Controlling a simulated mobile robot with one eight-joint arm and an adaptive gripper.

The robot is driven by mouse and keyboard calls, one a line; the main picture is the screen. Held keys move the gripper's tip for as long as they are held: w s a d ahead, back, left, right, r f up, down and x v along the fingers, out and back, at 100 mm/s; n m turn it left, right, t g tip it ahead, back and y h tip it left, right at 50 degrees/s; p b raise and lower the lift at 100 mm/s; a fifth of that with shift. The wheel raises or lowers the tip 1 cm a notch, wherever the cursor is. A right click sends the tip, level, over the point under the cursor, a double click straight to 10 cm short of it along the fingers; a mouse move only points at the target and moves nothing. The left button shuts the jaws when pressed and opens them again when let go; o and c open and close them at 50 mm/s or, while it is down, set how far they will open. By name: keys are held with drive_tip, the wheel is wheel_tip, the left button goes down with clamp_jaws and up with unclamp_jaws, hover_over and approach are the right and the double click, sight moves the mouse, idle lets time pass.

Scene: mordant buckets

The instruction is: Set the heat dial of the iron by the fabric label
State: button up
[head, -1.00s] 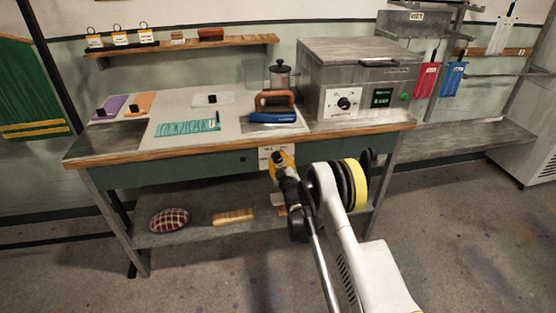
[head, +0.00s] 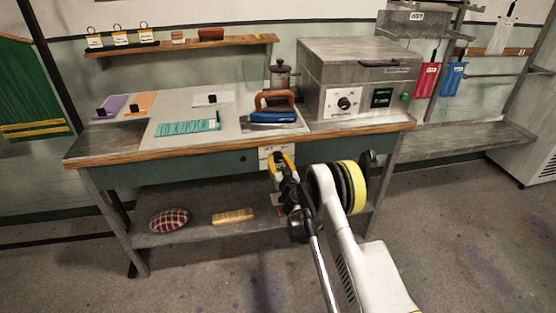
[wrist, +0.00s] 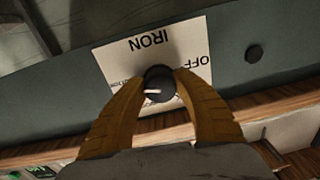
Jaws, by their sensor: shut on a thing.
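The heat dial (wrist: 160,83) is a round dark knob with a pale pointer mark. It sits on a white plate (wrist: 128,68) lettered "IRON" and "OFF" on the table's front apron, upside down in the wrist view. My gripper (wrist: 159,90) is shut on the dial, one yellow finger at each side; it also shows in the head view (head: 282,162). The iron (head: 272,112), with blue body and brown handle, stands on the table above. A teal fabric piece (head: 188,127) lies on the pale mat. Its label is too small to read.
A grey box machine (head: 352,78) with its own dial and green display stands at the table's right. A dark press pot (head: 281,76) is behind the iron. A patterned cushion (head: 169,220) and a wooden brush (head: 234,216) lie on the lower shelf.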

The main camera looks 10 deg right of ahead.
idle(0.4)
drive_tip(key=o, duration=1.2)
drive_tip(key=s, duration=0.7)
drive_tip(key=shift+s+d+f, duration=0.1)
drive_tip(key=shift+s+d, duration=0.05)
drive_tip(key=shift+s, duration=0.1)
